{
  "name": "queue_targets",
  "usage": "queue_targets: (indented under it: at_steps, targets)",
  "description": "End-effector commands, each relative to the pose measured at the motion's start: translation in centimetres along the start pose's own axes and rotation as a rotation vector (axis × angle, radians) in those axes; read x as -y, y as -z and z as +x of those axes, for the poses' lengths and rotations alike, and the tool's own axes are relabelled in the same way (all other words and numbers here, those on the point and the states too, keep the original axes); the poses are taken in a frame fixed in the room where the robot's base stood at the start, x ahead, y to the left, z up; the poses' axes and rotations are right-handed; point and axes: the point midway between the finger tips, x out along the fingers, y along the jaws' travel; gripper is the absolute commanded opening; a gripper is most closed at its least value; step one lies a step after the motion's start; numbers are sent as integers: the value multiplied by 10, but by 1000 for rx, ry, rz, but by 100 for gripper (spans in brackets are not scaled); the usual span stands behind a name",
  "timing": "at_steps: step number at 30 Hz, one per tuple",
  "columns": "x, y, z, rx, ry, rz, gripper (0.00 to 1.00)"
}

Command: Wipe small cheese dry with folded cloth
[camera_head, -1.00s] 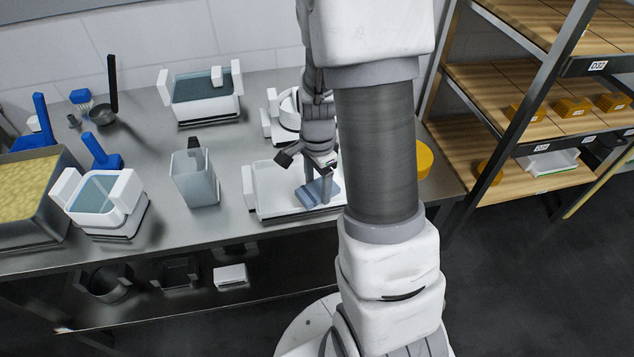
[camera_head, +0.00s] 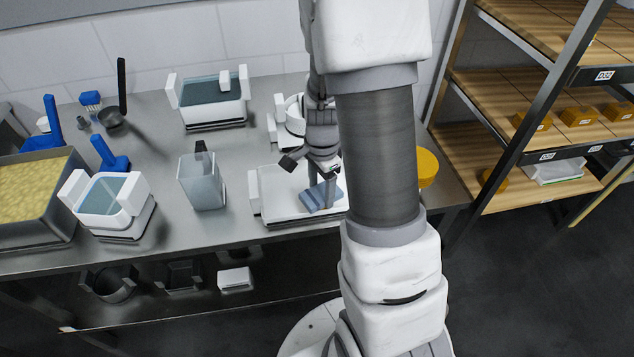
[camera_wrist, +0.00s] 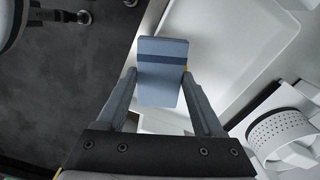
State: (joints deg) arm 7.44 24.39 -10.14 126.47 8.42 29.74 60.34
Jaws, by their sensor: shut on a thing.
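My gripper (camera_head: 321,180) is shut on a folded blue cloth (camera_head: 322,197), which is over the shallow white tray (camera_head: 280,190) at the table's front. In the wrist view the cloth (camera_wrist: 162,60), with a darker band across it, sits between my two fingertips (camera_wrist: 160,76). Small yellow slivers show beside the fingers there; I cannot tell whether they belong to the small cheese, and no whole cheese shows under the cloth. Whether the cloth touches the tray is unclear. A round yellow cheese (camera_head: 428,168) is on the table right of my arm, partly hidden by it.
Left of the tray stand a grey pitcher (camera_head: 203,180) and a white-handled basin (camera_head: 107,195). Another basin (camera_head: 212,108) and a white perforated mould (camera_wrist: 281,134) are behind. A rack at right holds several yellow cheeses (camera_head: 578,117).

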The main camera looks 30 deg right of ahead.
Motion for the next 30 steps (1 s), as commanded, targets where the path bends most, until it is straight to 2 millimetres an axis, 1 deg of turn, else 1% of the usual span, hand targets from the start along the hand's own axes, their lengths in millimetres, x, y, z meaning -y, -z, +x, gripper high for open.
queue_targets:
  at_steps: [3,9,24,30]
  targets:
    - [-8,0,-1,0,0,2,13]
    - [-9,0,-1,0,1,0,13]
    - [23,0,0,0,2,0,13]
    - [26,0,1,0,1,0,13]
